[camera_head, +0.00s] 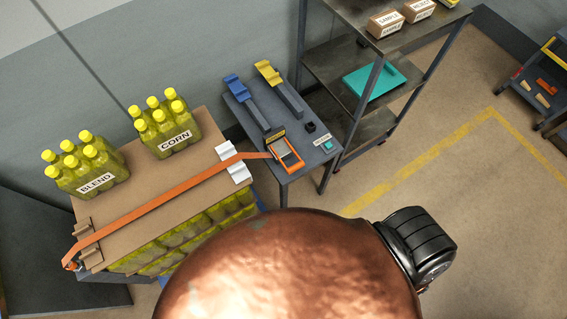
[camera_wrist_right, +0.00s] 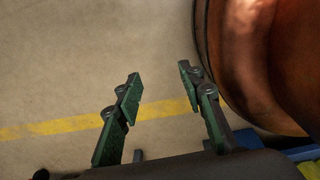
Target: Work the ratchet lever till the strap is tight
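An orange strap (camera_head: 150,203) runs across the cardboard top (camera_head: 150,185) of a bottle load, from a hook at the lower left to the orange ratchet (camera_head: 288,156) on a grey bench. The ratchet's lever cannot be clearly told from its frame, and the strap's tension cannot be judged. My right gripper (camera_wrist_right: 160,74) is open and empty in the right wrist view, its dark green fingers apart above the floor. It is not visible in the head view. My left gripper is not in view. A large copper-coloured rounded form hides the lower middle of the head view.
Bottle packs labelled BLEND (camera_head: 85,172) and CORN (camera_head: 162,125) stand on the load. White edge guards (camera_head: 233,164) sit at its right end. The grey bench (camera_head: 290,125) also carries a blue piece (camera_head: 241,92) and a yellow piece (camera_head: 275,80). A metal shelf (camera_head: 350,65) stands behind right.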

